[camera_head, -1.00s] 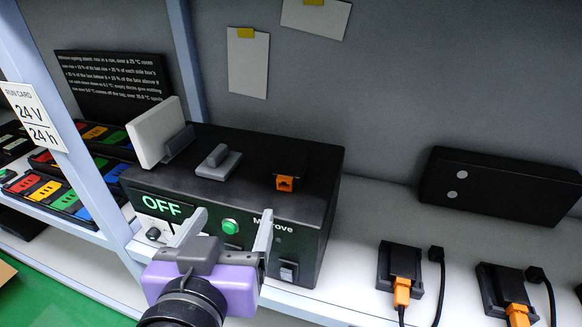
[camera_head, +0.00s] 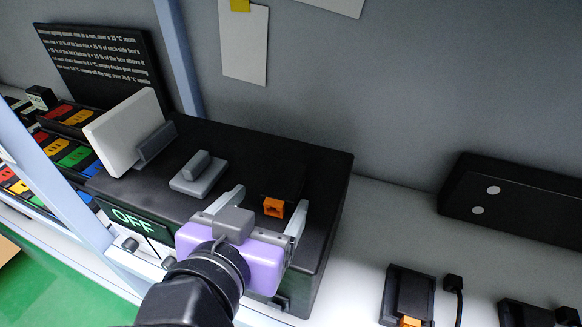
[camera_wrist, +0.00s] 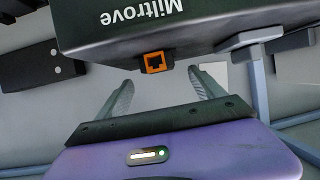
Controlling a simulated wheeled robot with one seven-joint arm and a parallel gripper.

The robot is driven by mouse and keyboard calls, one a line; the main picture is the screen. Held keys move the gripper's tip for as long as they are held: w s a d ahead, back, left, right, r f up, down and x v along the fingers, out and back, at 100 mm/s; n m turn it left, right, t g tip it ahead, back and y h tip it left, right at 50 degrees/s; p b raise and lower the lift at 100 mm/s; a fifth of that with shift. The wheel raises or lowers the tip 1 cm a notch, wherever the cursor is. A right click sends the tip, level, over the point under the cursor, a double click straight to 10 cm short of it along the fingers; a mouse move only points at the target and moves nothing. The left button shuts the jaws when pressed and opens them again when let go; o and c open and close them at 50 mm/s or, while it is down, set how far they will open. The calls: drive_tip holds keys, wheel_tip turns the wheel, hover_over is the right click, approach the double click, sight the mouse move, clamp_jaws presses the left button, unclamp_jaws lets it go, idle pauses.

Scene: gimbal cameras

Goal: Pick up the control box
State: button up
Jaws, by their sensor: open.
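A large black box marked "Miltrove" in the wrist view (camera_wrist: 110,30) has a green-lit OFF display on its front in the head view (camera_head: 140,222). I cannot tell which thing is the control box. On its top are a small black block with an orange socket (camera_head: 273,207), a grey knob-like piece (camera_head: 198,176) and a white panel in a dark holder (camera_head: 125,132). My gripper (camera_head: 270,198) is open and empty at the top front edge, its fingers either side of the orange socket in the picture. The socket also shows between the fingertips in the wrist view (camera_wrist: 157,62).
Small black blocks with orange plugs and cables (camera_head: 408,295) stand on the white shelf at right. A long black box (camera_head: 515,205) lies by the back wall.

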sight(283, 183)
drive_tip(key=x, duration=0.2)
drive_tip(key=p+x, duration=0.1)
drive_tip(key=x, duration=0.1)
drive_tip(key=p+x, duration=0.1)
drive_tip(key=x, duration=0.1)
drive_tip(key=shift+w+d+r, duration=0.2)
drive_tip(key=shift+w+d, duration=0.05)
drive_tip(key=shift+w, duration=0.2)
drive_tip(key=shift+w+d+f, duration=0.1)
drive_tip(key=shift+w+f, duration=0.2)
drive_tip(key=shift+w, duration=0.25)
drive_tip(key=c, duration=1.6)
